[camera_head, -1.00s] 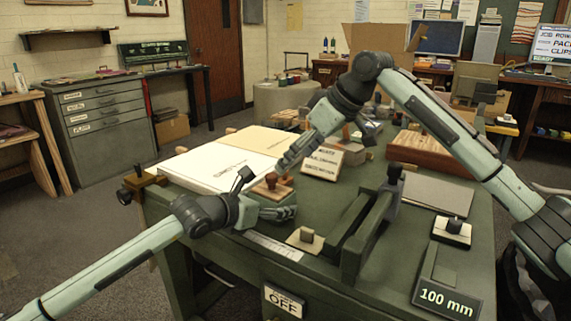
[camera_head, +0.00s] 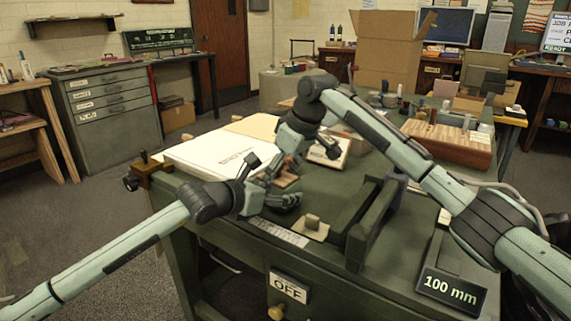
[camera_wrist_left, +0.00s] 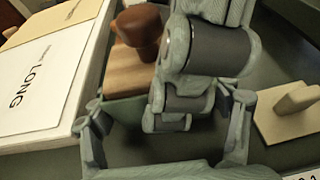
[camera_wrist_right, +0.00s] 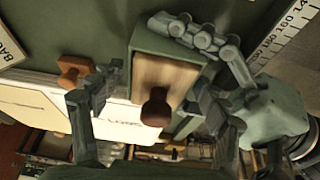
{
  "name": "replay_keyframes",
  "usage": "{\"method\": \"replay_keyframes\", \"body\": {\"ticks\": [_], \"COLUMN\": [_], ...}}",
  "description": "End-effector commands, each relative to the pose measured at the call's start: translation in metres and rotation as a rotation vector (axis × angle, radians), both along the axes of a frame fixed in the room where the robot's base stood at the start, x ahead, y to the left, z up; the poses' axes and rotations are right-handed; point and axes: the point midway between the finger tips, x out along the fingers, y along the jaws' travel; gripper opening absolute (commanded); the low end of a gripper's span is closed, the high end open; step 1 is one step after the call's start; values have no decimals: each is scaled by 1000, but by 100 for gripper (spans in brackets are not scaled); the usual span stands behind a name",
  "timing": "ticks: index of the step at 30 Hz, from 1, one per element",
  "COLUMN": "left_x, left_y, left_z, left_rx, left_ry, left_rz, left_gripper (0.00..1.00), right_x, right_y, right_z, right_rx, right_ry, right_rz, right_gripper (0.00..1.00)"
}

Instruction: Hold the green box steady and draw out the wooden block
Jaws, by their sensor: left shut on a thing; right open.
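The green box (camera_wrist_right: 144,38) sits on the table, with the wooden block (camera_wrist_right: 176,74) and its brown knob (camera_wrist_right: 155,108) showing in its open top. In the left wrist view the block (camera_wrist_left: 128,72) and the box's green wall (camera_wrist_left: 122,110) are partly behind my right gripper (camera_wrist_left: 185,112). My left gripper (camera_wrist_left: 165,140) is shut on the green box; its fingers also show against the box in the right wrist view (camera_wrist_right: 198,36). My right gripper (camera_wrist_right: 152,98) is open, with its fingers on either side of the knob. In the head view both grippers largely hide the box.
White boards (camera_head: 205,158) lie left of the box. A beige piece with a small grip (camera_head: 312,228) and a green rail frame (camera_head: 366,222) stand to the right. A small wooden knobbed piece (camera_wrist_right: 73,68) is nearby. Bare table shows between these things.

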Motion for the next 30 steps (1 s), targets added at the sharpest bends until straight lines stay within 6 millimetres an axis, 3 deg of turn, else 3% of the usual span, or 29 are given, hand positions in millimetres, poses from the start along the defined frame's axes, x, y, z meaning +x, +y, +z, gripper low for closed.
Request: {"method": "replay_keyframes", "body": {"ticks": [5, 14, 26, 27, 30], "left_x": [0, 0, 0, 0, 0], "left_y": [0, 0, 0, 0, 0], "left_z": [-1, -1, -1, -1, -1], "left_rx": [1, 1, 1, 1, 1], "left_ry": [1, 1, 1, 1, 1], "left_rz": [0, 0, 0, 0, 0], "left_gripper": [42, 42, 42, 42, 42], "right_x": [3, 3, 3, 3, 3], "right_y": [4, 5, 4, 4, 4], "right_z": [-12, -13, -13, -13, -13], "right_rx": [0, 0, 0, 0, 0], "right_ry": [0, 0, 0, 0, 0], "right_rz": [1, 1, 0, 0, 0], "right_gripper": [75, 75, 25, 62, 74]}}
